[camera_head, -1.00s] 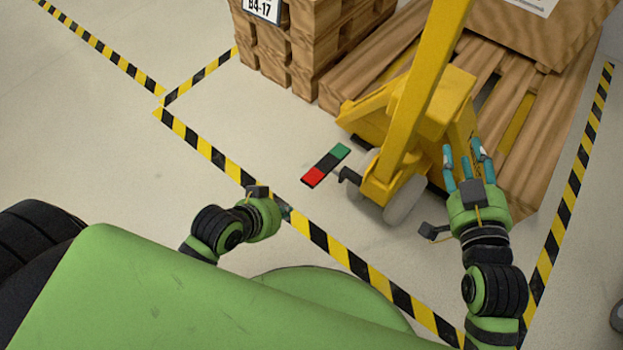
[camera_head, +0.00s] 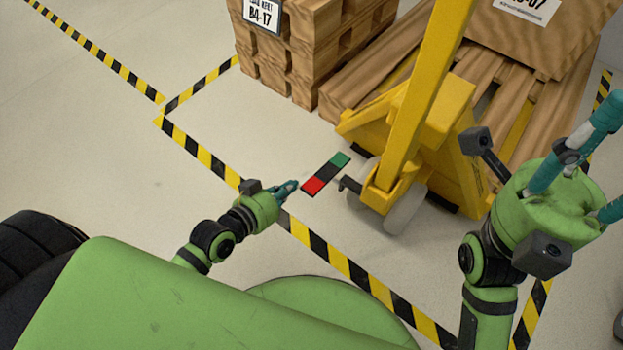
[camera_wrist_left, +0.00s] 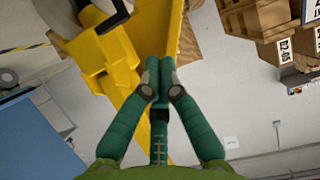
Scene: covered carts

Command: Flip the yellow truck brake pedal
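The yellow pallet truck (camera_head: 420,115) stands at the centre right. Its small black brake pedal (camera_head: 350,184) sticks out to the left, low beside the grey wheel (camera_head: 405,210). A flat red, black and green strip (camera_head: 326,174) lies just left of the pedal. My left gripper (camera_head: 293,186) is left of the strip's red end and apart from the pedal. In the left wrist view its teal fingers (camera_wrist_left: 158,78) meet at the tips, with nothing seen between them. My right gripper (camera_head: 606,160) is at the right edge, fingers spread and empty, partly out of frame.
Stacked wooden pallets (camera_head: 300,50) stand behind and left of the truck. A wooden crate (camera_head: 530,30) sits on the pallet over the truck's forks. Yellow-black floor tape (camera_head: 335,258) runs in front of me. The floor on the left is clear.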

